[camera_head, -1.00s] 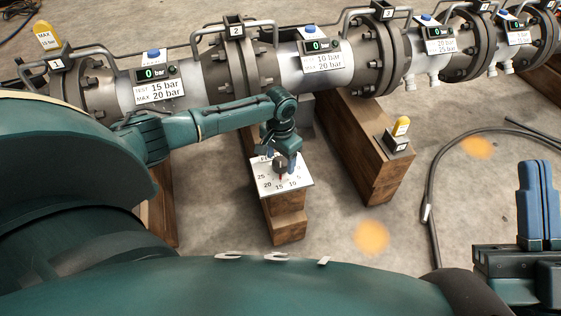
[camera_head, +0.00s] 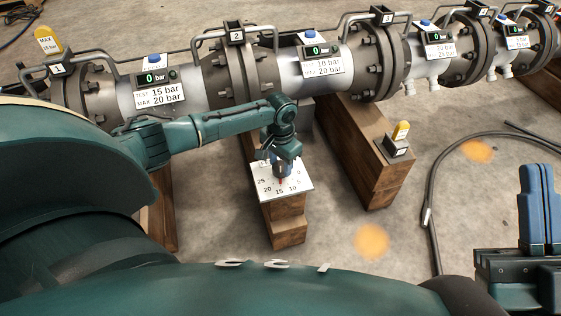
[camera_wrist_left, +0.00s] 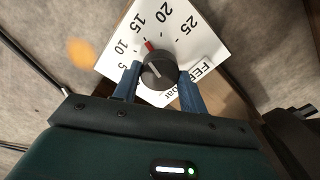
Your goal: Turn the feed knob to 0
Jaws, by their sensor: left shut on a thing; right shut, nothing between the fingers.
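The feed knob (camera_wrist_left: 158,74) is a dark round knob with a red pointer, on a white dial plate (camera_wrist_left: 186,40) marked in steps of five. In the left wrist view the red pointer is at about 15. The dial plate (camera_head: 300,186) lies on a wooden block in the head view. My left gripper (camera_wrist_left: 156,84) has its blue fingers on opposite sides of the knob and is shut on it. In the head view my left gripper (camera_head: 281,172) largely hides the knob. My right gripper (camera_head: 539,210) is at the right edge, shut and empty, fingers upward.
A flanged pipe (camera_head: 190,85) with gauges and handles runs across the back. A yellow-topped tag block (camera_head: 397,140) stands on a wooden beam (camera_head: 370,160) right of the dial. A dark hose (camera_head: 436,170) lies on the floor. The floor between is clear.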

